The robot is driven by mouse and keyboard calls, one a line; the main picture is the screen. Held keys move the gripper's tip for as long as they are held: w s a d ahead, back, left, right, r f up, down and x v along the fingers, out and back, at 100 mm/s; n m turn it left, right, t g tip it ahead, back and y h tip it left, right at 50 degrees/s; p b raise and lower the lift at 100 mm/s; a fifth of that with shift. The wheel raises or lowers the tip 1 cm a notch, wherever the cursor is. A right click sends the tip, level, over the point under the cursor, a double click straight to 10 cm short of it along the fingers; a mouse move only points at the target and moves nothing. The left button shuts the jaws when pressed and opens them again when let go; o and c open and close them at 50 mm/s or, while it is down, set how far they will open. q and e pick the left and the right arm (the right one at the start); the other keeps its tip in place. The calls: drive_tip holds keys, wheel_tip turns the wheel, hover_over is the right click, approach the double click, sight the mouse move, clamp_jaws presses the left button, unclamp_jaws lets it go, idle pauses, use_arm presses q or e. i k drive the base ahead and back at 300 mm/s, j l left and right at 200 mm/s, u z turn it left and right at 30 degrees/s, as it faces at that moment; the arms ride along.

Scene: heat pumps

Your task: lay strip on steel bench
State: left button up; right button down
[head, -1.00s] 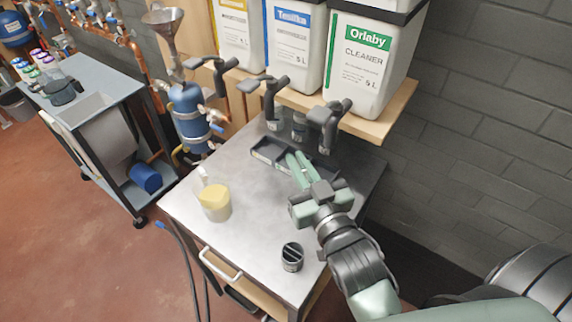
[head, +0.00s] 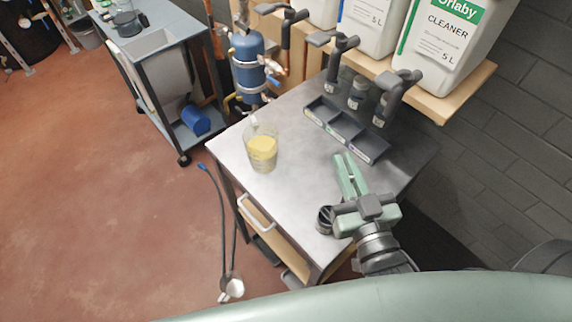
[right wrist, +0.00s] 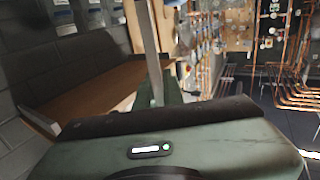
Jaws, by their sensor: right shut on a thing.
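The steel bench (head: 300,185) fills the middle of the head view, its grey top largely bare. My right gripper (head: 346,168) is over its right part, fingers pointing toward the back. In the right wrist view, a thin pale strip (right wrist: 149,50) stands out from between the fingers, which are shut on it. In the head view the strip is too small or hidden to make out, and I cannot tell its height above the bench. My left gripper is not in view.
A beaker of yellow liquid (head: 262,152) stands on the bench's left part. A dark compartment tray (head: 345,134) lies toward the back. A dark round slotted holder (head: 325,220) is beside my right gripper.

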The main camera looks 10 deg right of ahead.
sight(313, 181)
drive_tip(key=l+u, duration=0.2)
drive_tip(key=u, duration=0.25)
drive_tip(key=k+l+u, duration=0.15)
drive_tip(key=u, duration=0.35)
drive_tip(key=k+l+u, duration=0.1)
drive_tip(key=u, duration=0.35)
drive_tip(key=k+l, duration=0.45)
drive_tip(key=k, duration=0.15)
